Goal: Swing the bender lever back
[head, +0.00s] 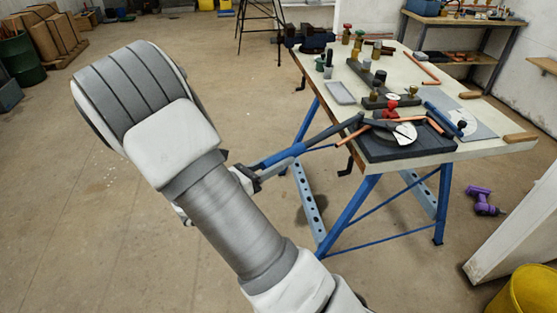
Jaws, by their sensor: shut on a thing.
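The bender (403,132) sits on a dark block at the near edge of the workbench, with a pale round dial and a red knob. Its long lever (325,133), dark with a blue grip, reaches out left past the bench edge. My gripper (283,163) is shut on the lever near its blue outer end, beyond the bench. My own arm hides part of the gripper, and the exact finger contact is small and hard to see. A copper pipe (352,135) lies through the bender, its end sticking out at the left.
The workbench (470,150) stands on blue trestle legs and carries fittings, a grey tray (340,93) and another copper pipe (425,68). A purple drill (482,201) lies on the floor at right, near a yellow bucket (530,292). The floor left of the bench is clear.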

